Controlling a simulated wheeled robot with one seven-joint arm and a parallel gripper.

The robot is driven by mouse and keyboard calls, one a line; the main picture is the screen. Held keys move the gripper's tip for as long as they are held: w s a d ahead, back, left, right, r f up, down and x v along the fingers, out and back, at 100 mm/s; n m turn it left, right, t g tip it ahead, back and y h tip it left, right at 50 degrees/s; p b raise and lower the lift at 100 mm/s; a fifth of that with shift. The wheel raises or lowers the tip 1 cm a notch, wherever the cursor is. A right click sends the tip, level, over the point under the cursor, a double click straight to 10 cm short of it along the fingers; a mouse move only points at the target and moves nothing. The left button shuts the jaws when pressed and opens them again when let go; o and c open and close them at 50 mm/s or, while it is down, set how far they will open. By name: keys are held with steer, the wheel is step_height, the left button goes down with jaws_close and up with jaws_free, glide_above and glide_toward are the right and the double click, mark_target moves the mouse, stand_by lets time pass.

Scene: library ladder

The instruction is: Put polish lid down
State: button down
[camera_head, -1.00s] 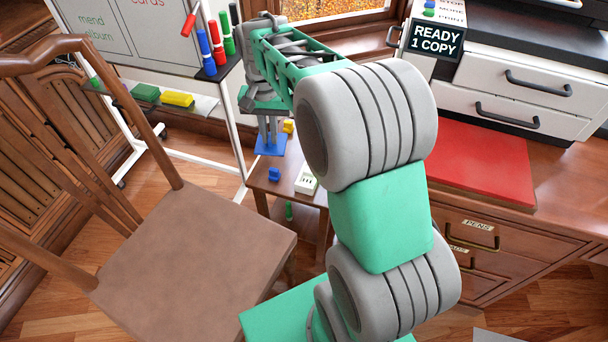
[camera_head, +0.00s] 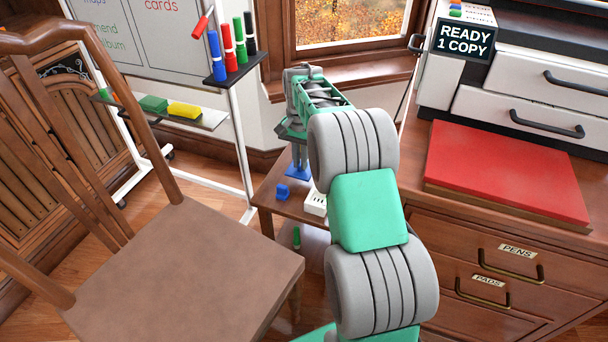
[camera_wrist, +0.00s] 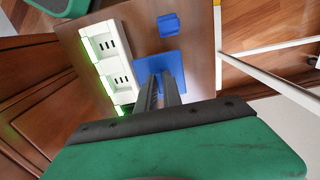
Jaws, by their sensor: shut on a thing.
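My gripper (camera_head: 299,158) points down over a small wooden side table (camera_head: 268,194). It is shut on a flat blue square plate, which I take to be the polish lid (camera_head: 297,173). In the wrist view, the lid (camera_wrist: 172,63) shows beyond my gripper's fingers (camera_wrist: 160,92), over the brown tabletop. The lid looks level and close to the tabletop. I cannot tell whether it touches it.
A small blue block (camera_head: 282,192) and a white slotted device (camera_head: 316,203) are on the side table near the lid. A brown chair (camera_head: 185,265) stands at the left front. A whiteboard stand (camera_head: 243,150) is behind, and a drawer desk (camera_head: 480,225) is at right.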

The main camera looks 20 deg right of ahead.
steer(key=shift+w+d+f, duration=0.3)
steer(key=shift+d+f, duration=0.25)
steer(key=shift+f, duration=0.25)
steer(key=f, duration=0.1)
steer(key=f+b, duration=0.1)
steer(key=f, duration=0.1)
steer(key=shift+w+d+f+b, duration=0.1)
steer(key=shift+d+f+b, duration=0.1)
steer(key=shift+f+b, duration=0.1)
steer(key=shift+r, duration=0.15)
steer(key=c, duration=2)
jaws_free()
steer(key=o, duration=0.5)
